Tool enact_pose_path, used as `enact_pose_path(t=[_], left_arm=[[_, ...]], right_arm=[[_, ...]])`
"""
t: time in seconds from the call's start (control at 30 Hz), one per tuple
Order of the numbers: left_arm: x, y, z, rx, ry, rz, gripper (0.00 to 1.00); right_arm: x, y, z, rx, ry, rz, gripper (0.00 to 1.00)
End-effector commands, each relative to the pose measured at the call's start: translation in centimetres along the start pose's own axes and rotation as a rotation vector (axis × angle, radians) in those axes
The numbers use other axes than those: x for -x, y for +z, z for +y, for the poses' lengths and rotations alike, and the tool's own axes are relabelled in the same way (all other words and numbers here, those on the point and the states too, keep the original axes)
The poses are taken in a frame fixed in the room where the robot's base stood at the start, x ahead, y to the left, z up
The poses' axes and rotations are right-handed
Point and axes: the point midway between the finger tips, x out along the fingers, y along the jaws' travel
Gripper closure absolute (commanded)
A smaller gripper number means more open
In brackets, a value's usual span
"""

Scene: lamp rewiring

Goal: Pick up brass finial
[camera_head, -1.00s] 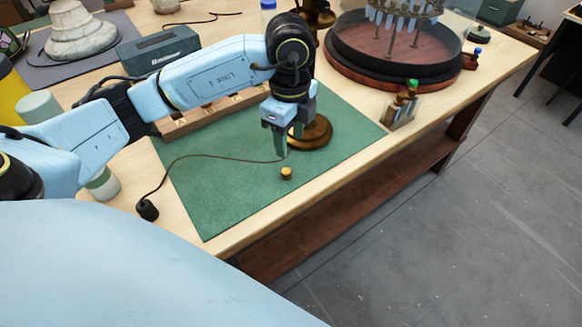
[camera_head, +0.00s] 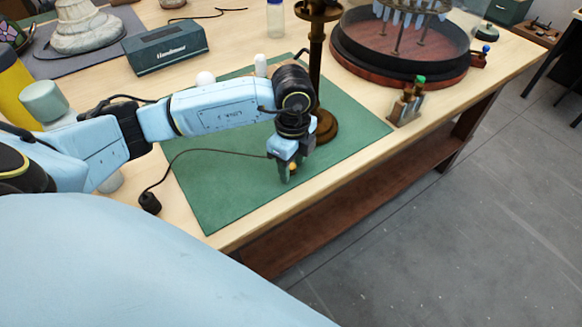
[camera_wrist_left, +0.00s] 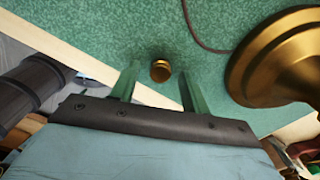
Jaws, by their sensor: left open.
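The brass finial (camera_wrist_left: 160,70) is a small gold-coloured cylinder on the green mat (camera_head: 215,205). In the head view, the finial (camera_head: 293,168) is partly hidden by my left gripper (camera_head: 287,176). In the left wrist view, my left gripper (camera_wrist_left: 158,75) is open, with one finger on each side of the finial's position. The finial appears near the fingertip line, and no grip on it shows. I cannot tell whether the fingers touch the mat. My right gripper is in neither view.
The brass lamp base (camera_head: 324,127) with its upright stem stands just behind the gripper; it also shows in the wrist view (camera_wrist_left: 280,60). A dark cord (camera_head: 205,151) runs across the mat to a plug (camera_head: 149,203). The mat's front left is clear.

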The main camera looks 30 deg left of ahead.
Motion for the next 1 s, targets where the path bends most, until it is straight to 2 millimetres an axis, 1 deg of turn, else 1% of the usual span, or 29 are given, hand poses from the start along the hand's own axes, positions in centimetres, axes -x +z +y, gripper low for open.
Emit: enact_pose_path(t=[0.03,0.3,0.4,0.6,0.7,0.77,1.0], left_arm=[[0.0,0.0,0.0,0.0,0.0,0.0,0.54],[0.1,0.0,0.0,0.0,0.0,0.0,0.89],[0.1,0.0,0.0,0.0,0.0,0.0,1.0],[0.1,0.0,0.0,0.0,0.0,0.0,1.0],[0.7,0.0,-0.1,0.0,-0.001,0.001,1.0],[1.6,0.0,-0.1,0.0,-0.003,0.002,1.0],[6.5,0.0,-0.1,0.0,-0.004,0.001,1.0]], right_arm=[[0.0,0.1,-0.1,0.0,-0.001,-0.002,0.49],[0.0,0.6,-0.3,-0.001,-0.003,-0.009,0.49],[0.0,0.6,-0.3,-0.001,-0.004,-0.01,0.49],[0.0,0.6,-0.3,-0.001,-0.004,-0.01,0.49],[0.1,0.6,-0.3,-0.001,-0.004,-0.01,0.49],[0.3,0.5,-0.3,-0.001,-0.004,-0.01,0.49],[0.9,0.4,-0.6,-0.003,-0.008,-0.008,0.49]])
